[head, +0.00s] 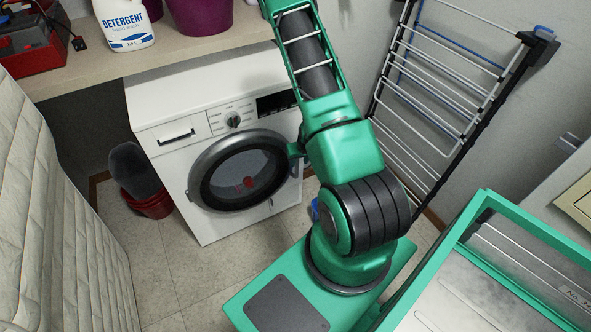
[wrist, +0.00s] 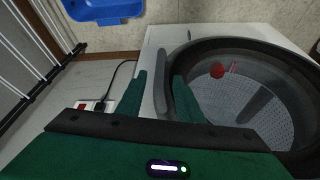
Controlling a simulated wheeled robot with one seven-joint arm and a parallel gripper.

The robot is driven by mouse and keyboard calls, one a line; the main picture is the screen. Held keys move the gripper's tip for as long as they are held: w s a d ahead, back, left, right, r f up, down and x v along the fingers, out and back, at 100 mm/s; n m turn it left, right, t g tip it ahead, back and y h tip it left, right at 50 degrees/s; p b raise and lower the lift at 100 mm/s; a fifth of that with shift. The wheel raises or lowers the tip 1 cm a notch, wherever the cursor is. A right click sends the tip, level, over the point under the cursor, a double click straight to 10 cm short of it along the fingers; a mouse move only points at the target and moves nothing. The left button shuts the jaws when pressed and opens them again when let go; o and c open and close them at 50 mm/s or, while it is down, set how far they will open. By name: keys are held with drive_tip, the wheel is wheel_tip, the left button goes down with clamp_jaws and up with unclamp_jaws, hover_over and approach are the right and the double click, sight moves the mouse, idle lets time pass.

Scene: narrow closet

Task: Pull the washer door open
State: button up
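The white washer (head: 215,130) stands under a shelf, its round dark-rimmed door (head: 240,170) looking shut, with a red item seen through the glass. In the wrist view the door's rim (wrist: 200,48) and glass fill the right side. A grey upright door handle (wrist: 161,95) stands at the rim's left edge. My gripper (wrist: 160,85) is open, one finger on each side of the handle; a gap shows at the left finger, and contact at the right finger is unclear. In the head view my gripper (head: 296,151) is at the door's right edge, partly hidden by my arm.
A drying rack (head: 440,80) leans on the right wall. A dark red bin (head: 148,203) is left of the washer, and a quilted mattress (head: 50,210) lines the left. A power strip (wrist: 95,106) and blue tub (wrist: 100,10) show in the wrist view. Floor before the washer is clear.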

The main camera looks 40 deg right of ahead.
sight(298, 166)
drive_tip(key=x, duration=0.9)
drive_tip(key=shift+f, duration=0.1)
drive_tip(key=shift+c, duration=0.2)
clamp_jaws()
